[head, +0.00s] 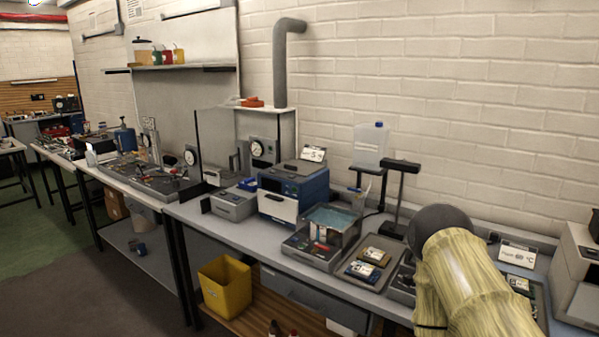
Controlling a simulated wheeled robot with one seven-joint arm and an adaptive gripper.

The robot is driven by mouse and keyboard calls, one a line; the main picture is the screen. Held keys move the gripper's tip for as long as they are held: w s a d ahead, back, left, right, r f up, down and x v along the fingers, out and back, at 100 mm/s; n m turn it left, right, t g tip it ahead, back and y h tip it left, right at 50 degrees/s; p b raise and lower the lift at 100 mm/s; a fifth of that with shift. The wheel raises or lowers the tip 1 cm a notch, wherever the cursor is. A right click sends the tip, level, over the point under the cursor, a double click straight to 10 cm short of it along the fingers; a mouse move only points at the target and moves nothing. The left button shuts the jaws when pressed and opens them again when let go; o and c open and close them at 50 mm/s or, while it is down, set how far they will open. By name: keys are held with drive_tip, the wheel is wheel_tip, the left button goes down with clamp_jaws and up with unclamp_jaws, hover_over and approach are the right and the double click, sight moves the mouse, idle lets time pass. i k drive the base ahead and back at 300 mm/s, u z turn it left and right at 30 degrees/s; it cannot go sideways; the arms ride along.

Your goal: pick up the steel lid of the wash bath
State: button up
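A small bath (318,250) with a grey base and a clear-walled tank stands on the bench right of centre; it looks like the wash bath. Blue-green shows inside the tank, and a small red item is at its front. I cannot clearly make out a steel lid on it or beside it. My arm, in a yellowish sleeve with a dark rounded joint, covers the bench at the lower right. My gripper is not visible, and what lies behind the arm is hidden.
A blue and white machine (293,190) stands left of the bath. A grey tray (352,277) with small labelled packs lies to its right. Behind are a dark stand (398,190) and a translucent bottle (371,148). A yellow bin (225,286) is below the bench.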

sight(297, 167)
drive_tip(key=u, duration=1.75)
drive_tip(key=i, duration=1.25)
drive_tip(key=z, duration=1.95)
